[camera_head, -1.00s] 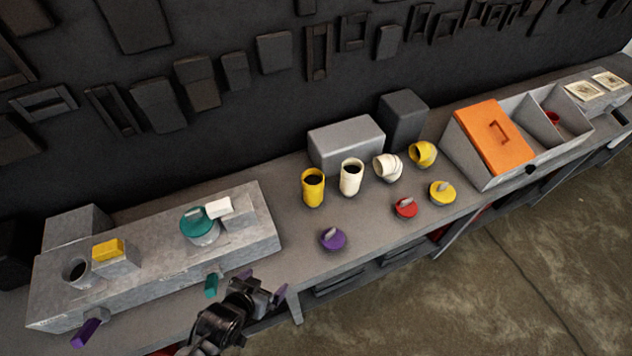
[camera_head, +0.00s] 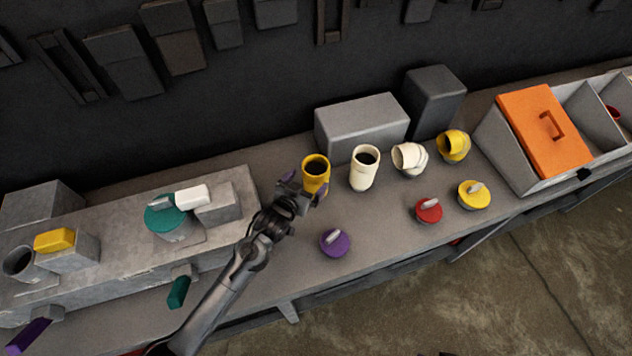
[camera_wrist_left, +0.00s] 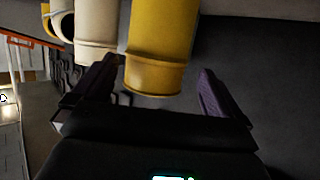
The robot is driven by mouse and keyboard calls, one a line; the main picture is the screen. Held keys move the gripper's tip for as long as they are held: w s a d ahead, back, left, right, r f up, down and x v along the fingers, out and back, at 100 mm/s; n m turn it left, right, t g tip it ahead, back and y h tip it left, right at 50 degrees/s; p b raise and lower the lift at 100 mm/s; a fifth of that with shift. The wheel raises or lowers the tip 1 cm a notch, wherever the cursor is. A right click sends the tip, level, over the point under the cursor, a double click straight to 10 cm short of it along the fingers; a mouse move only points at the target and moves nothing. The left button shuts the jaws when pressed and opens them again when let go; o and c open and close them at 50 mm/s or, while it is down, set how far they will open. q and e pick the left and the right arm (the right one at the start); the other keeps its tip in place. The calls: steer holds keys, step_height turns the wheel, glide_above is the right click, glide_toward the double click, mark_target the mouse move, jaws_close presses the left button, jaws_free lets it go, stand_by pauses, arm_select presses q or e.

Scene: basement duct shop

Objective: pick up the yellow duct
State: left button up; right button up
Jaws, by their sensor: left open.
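The straight yellow duct (camera_head: 316,170) stands upright on the bench, its dark open mouth facing up. My left gripper (camera_head: 307,186) is at its near left side, with its purple fingers open. In the left wrist view the yellow duct (camera_wrist_left: 158,55) shows between the two spread fingers (camera_wrist_left: 153,92), ahead of the palm. I cannot tell whether either finger touches it. The gripper hides part of the duct's lower left side in the head view. A second yellow piece, a bent elbow (camera_head: 453,146), lies further right.
A cream straight duct (camera_head: 364,170) stands close to the right, then a cream elbow (camera_head: 408,158). Grey boxes (camera_head: 362,124) stand behind. Purple (camera_head: 334,243), red (camera_head: 429,210) and yellow (camera_head: 474,195) knobbed caps sit in front. An orange-lidded bin (camera_head: 540,130) is at right.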

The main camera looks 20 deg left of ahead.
mark_target(316, 172)
arm_select(q)
steer(key=shift+d+x, duration=0.2)
steer(key=shift+x, duration=2.8)
steer(key=shift+c, duration=0.3)
steer(key=c, duration=1.2)
